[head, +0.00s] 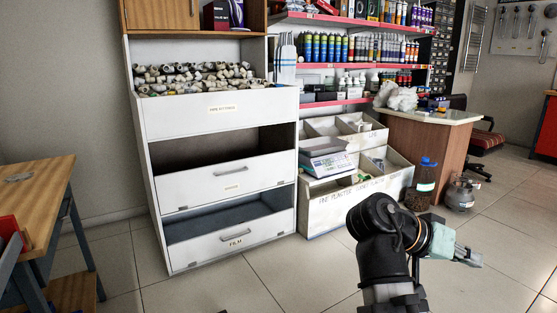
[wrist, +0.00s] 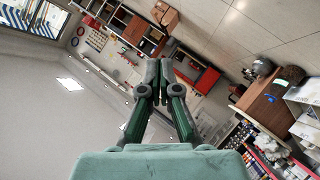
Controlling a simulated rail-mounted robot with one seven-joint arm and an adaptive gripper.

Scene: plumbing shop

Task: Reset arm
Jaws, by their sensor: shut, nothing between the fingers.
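My gripper (wrist: 160,92) shows in the middle of the wrist view, its two green and grey fingers together at the tips with nothing between them. In the head view my arm rises at the lower right, dark and bent, and the pale green gripper (head: 468,257) points right. It is in the air above the tiled floor, clear of the furniture.
A wooden table (head: 35,190) is at left.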

